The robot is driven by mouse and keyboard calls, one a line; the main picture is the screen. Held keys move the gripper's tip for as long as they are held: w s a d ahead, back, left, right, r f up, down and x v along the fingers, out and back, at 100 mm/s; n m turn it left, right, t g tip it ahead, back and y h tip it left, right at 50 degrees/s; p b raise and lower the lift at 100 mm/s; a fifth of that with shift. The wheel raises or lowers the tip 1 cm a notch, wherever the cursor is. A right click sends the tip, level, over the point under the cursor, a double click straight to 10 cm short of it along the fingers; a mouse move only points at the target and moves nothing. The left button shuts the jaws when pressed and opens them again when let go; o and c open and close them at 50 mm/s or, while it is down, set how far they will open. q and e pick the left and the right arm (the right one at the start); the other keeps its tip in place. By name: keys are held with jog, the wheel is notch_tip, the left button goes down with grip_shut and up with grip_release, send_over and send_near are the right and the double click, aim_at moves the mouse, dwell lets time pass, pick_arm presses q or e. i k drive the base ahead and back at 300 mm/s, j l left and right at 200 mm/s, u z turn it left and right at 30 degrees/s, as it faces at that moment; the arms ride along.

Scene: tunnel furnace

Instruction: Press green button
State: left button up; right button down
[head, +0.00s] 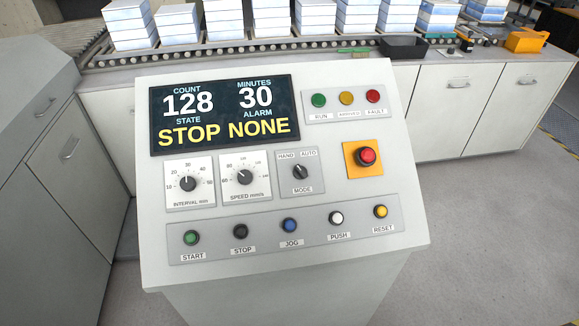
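A white control panel (140,190) fills the middle of the head view, tilted toward me. The green button (191,238) labelled START is at the left end of its bottom row. Nothing touches or covers it. A green RUN lamp (319,100) is at the upper right of the panel, beside an amber and a red lamp. The display (224,114) reads count 128, minutes 30, state STOP, alarm NONE. Neither of my grippers shows in this view.
Black STOP (240,231), blue JOG (289,225), white PUSH (336,218) and yellow RESET (381,211) buttons share the row. A red emergency button (367,156) stands above right. Behind are a roller conveyor (235,49) with several stacks and white cabinets (455,110).

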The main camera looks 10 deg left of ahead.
aim_at(191, 238)
jog(key=i+j+u, duration=0.15)
jog(key=u, duration=0.9)
